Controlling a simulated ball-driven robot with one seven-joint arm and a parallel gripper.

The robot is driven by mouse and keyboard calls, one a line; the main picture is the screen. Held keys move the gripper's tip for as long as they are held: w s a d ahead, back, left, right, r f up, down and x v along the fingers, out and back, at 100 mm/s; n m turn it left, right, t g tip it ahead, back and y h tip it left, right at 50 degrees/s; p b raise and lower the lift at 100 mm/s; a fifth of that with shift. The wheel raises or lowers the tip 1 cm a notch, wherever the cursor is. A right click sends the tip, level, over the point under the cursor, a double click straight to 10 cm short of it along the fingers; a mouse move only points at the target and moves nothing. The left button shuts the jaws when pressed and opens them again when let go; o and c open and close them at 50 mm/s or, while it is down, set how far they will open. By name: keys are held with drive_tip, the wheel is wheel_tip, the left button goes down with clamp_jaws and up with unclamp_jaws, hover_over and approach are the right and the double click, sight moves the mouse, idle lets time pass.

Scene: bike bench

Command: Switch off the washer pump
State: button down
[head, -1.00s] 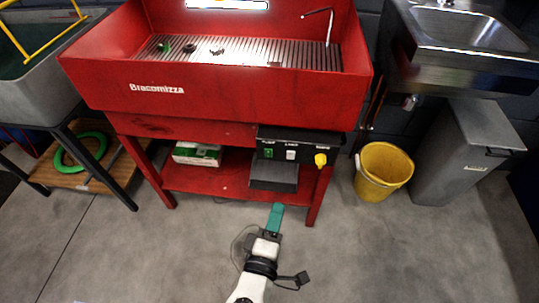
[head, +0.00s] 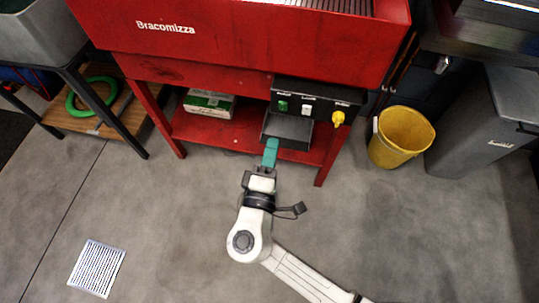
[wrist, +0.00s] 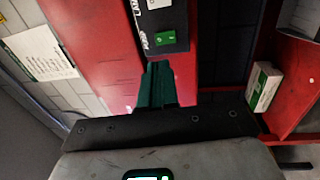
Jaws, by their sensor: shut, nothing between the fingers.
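The red parts washer (head: 195,72) carries a black control panel (head: 323,102) under its basin. On the panel are a green rocker switch (head: 283,106) at left, a white switch (head: 308,110) in the middle and a yellow knob (head: 338,118) at right. The labels are too small to read surely. My gripper (head: 270,150), with teal fingers, is shut and empty, below and slightly left of the green switch. In the wrist view the fingertips (wrist: 157,68) point at the green switch (wrist: 165,38), just short of it in the picture. I cannot tell the rocker's position or any contact.
A dark tray-like box (head: 288,130) sits below the panel. A green-and-white carton (head: 209,103) lies on the red lower shelf (head: 215,132). A yellow bucket (head: 400,137) and a grey bin (head: 480,125) stand at right.

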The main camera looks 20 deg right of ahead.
sight(283, 104)
drive_tip(key=b+x, duration=0.1)
drive_tip(key=x, duration=0.8)
drive_tip(key=shift+w+d, duration=0.1)
drive_tip(key=shift+w, duration=0.1)
drive_tip(key=shift+w+d+b, duration=0.1)
drive_tip(key=shift+w+b, duration=0.05)
drive_tip(key=shift+b, duration=0.15)
drive_tip(key=shift+w+d+r, duration=0.15)
drive_tip(key=shift+w+r, duration=0.05)
drive_tip(key=shift+r, duration=0.3)
drive_tip(key=shift+r+p, duration=0.25)
drive_tip(key=shift+p, duration=0.6)
drive_tip(key=shift+d+f+g, duration=0.1)
drive_tip(key=shift+f+g, duration=0.1)
drive_tip(key=shift+g, duration=0.1)
